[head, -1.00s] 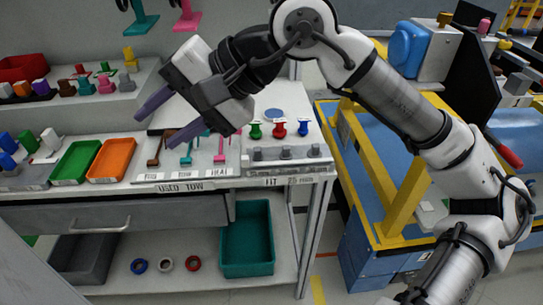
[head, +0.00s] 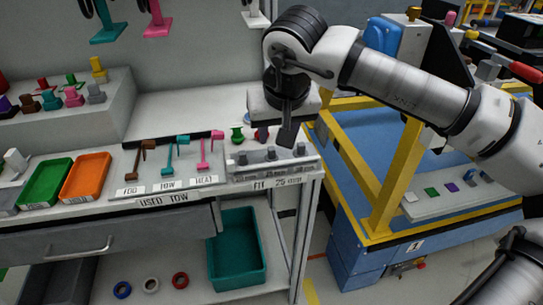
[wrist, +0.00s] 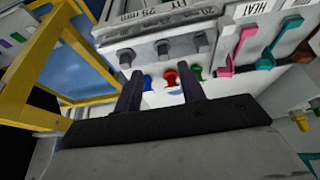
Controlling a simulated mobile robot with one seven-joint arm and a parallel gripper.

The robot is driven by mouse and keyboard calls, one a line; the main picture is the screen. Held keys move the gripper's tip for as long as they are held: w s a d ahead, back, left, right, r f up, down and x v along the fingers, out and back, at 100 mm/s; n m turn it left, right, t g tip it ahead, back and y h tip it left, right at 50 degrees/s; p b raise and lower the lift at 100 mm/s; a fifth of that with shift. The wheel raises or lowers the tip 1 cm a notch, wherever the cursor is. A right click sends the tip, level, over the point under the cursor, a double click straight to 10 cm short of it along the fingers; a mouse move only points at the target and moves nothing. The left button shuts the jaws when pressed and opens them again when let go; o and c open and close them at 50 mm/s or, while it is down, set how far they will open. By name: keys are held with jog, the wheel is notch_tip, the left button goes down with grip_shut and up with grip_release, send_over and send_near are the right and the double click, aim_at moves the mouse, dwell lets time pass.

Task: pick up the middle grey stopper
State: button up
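The middle grey stopper (head: 271,154) stands in a grey holder (head: 285,174) at the bench's front edge, between two like grey stoppers. It also shows in the wrist view (wrist: 163,48), beyond and roughly between my fingertips. My gripper (wrist: 158,70) has its two dark fingers spread apart with nothing gripped. In the head view my gripper (head: 287,138) points down just behind the holder's right half. It is apart from the middle stopper, and only one finger shows clearly there.
Green (head: 237,134), red (wrist: 171,78) and blue stoppers stand close behind the holder, partly hidden by my gripper. A yellow frame (head: 395,175) rises at the right.

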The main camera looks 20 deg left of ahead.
aim_at(272, 148)
jog(key=x, duration=0.5)
jog(key=shift+w+a+f, duration=0.1)
jog(key=shift+a+f, duration=0.15)
jog(key=shift+a, duration=0.15)
grip_shut()
